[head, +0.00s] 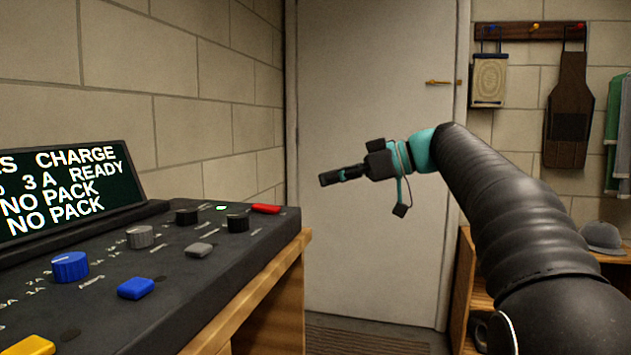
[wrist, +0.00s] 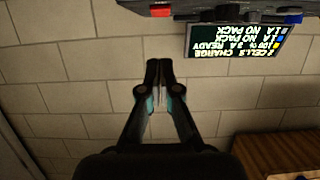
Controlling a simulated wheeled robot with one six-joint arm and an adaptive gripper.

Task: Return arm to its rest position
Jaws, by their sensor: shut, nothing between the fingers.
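My gripper (head: 342,175) is shut and empty at the end of my black arm. In the head view it is held out in the air in front of the door, pointing left, above and to the right of the charger console. In the wrist view my gripper (wrist: 158,68) shows its two dark fingers with their tips together, against the block wall. My arm runs from the lower right of the head view up to the gripper and touches nothing that I can see.
A black charger console (head: 225,262) with knobs, buttons and a lit screen (head: 65,190) stands on a wooden bench (head: 255,310) at the left. A closed door (head: 375,75) is behind. At the right are a coat rack (head: 530,31) with an apron (head: 567,110), and a shelf holding a grey cap (head: 603,238).

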